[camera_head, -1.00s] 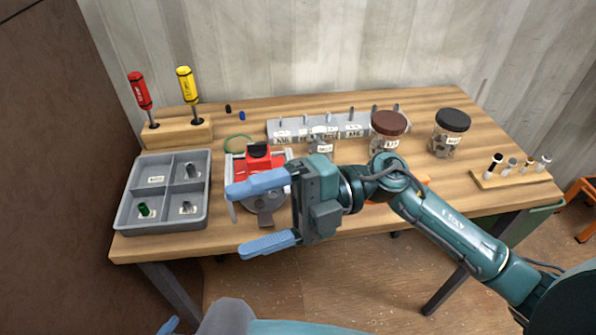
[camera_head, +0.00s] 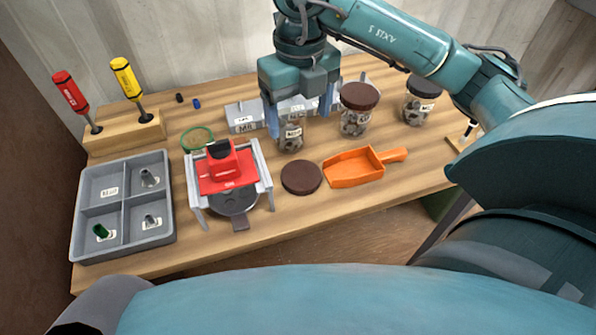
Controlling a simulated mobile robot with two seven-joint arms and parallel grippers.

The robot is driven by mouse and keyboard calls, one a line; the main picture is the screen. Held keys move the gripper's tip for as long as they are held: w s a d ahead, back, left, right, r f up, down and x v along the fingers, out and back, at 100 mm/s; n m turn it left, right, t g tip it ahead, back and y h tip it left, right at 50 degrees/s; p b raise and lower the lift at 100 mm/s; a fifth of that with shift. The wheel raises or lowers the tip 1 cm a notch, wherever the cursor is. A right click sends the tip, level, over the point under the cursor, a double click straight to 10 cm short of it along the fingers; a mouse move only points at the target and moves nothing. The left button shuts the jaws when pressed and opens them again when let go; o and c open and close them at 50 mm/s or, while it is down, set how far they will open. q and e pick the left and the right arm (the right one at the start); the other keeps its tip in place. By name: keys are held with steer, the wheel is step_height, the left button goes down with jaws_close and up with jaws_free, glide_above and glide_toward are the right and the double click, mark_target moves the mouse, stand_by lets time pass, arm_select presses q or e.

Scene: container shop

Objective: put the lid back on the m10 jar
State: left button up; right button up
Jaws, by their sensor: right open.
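A clear jar without a lid (camera_head: 291,137) stands near the middle of the table with metal parts inside; its small label is hard to read, so I cannot confirm it says M10. A dark brown round lid (camera_head: 301,178) lies flat on the table in front of this jar. My right gripper (camera_head: 299,112) points down from above with its fingers open, one on either side of the open jar's upper part. I cannot tell whether they touch it. My left gripper is not in view.
A brown-lidded jar (camera_head: 355,122) and a black-lidded jar (camera_head: 419,107) stand to the right. An orange scoop (camera_head: 354,168) lies right of the lid. A red-topped device (camera_head: 228,172), a grey divided tray (camera_head: 163,156) and a screwdriver block (camera_head: 125,137) are left.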

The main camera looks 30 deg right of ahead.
steer(key=shift+f, duration=0.1)
glide_above(299, 172)
steer(key=f, duration=0.7)
steer(key=shift+w+d+f, duration=0.1)
steer(key=shift+w+f, duration=0.1)
steer(key=shift+f, duration=0.2)
steer(key=shift+s+f+p, duration=0.2)
steer(key=shift+f+p, duration=0.15)
steer(key=shift+f, duration=2.3)
steer(key=shift+c, duration=0.4)
steer(key=c, duration=0.6)
step_height(299, 172, up, 10)
steer(key=shift+b, duration=0.4)
